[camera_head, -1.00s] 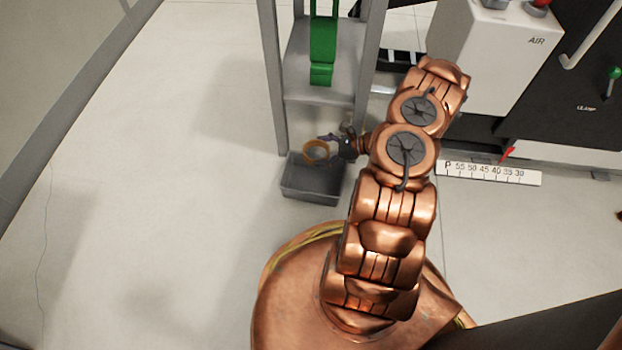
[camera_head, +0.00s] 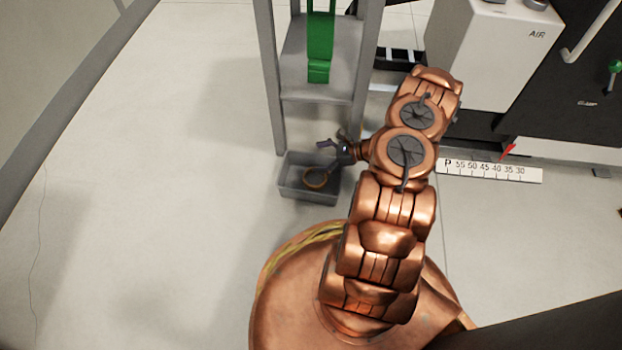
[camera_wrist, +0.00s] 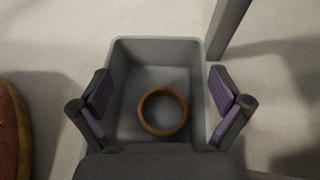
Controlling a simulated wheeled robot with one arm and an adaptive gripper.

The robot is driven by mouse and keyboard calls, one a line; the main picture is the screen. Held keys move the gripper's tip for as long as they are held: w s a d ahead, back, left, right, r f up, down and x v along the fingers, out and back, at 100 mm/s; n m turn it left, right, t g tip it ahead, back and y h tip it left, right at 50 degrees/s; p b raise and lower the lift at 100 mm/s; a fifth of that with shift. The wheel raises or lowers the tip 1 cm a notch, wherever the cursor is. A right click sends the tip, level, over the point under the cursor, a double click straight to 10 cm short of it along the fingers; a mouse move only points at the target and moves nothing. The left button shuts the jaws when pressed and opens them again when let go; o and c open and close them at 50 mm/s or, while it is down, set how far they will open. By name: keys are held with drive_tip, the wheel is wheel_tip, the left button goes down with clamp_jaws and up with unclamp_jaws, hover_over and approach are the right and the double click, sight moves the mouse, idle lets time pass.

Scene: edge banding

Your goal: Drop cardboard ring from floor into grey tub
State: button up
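The cardboard ring (camera_wrist: 144,116) is a brown-orange hoop. In the wrist view it shows within the walls of the grey tub (camera_wrist: 118,70), between my spread fingers and touching neither. My gripper (camera_head: 330,157) is above the tub's right side in the head view. In the wrist view my gripper (camera_wrist: 162,98) is wide open and empty, one finger on each side.
A grey stand (camera_head: 273,90) with a green part (camera_head: 319,50) rises just behind the tub. A white ruler-like strip (camera_head: 490,170) and a machine (camera_head: 485,60) are at the right. The floor to the left is clear.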

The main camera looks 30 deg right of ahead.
drive_tip(key=v, duration=1.2)
drive_tip(key=shift+w+r, duration=0.1)
